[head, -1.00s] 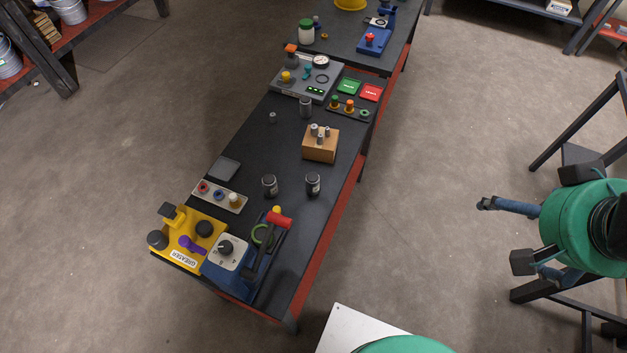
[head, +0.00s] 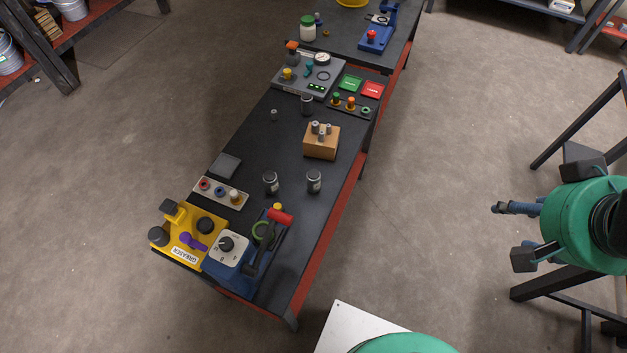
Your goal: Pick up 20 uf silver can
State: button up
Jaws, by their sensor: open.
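Two dark cans with silvery tops and small label marks stand upright on the black bench: a left can (head: 271,182) and a right can (head: 314,181). A similar dark can (head: 306,104) stands farther back, beside the gauge panel. A much smaller grey cylinder (head: 274,115) is left of it. Several short silver cylinders (head: 322,131) stand in a wooden block (head: 320,147). Markings are too small to read, so I cannot tell which is the 20 uf can. My gripper (head: 508,233) is open and empty at the right, over the floor, well clear of the bench.
A yellow greaser (head: 180,236) and a blue dial box (head: 228,257) with a red-handled lever (head: 279,218) crowd the bench's near end. A gauge panel (head: 300,83) and green and red signs (head: 372,89) are behind. Bare bench surrounds the cans.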

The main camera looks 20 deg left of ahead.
jog(key=w+a+f+g+p, duration=0.1)
jog(key=w+a+g+p, duration=0.1)
jog(key=w+a, duration=0.75)
jog(key=m+g+p, duration=0.3)
jog(key=g, duration=0.1)
send_over(314, 174)
notch_tip(314, 174, down, 24)
jog(key=shift+r, duration=0.25)
jog(key=shift+a, duration=0.1)
jog(key=shift+w+f+b, duration=0.1)
jog(key=shift+f+b, duration=0.45)
jog(key=shift+f, duration=3.75)
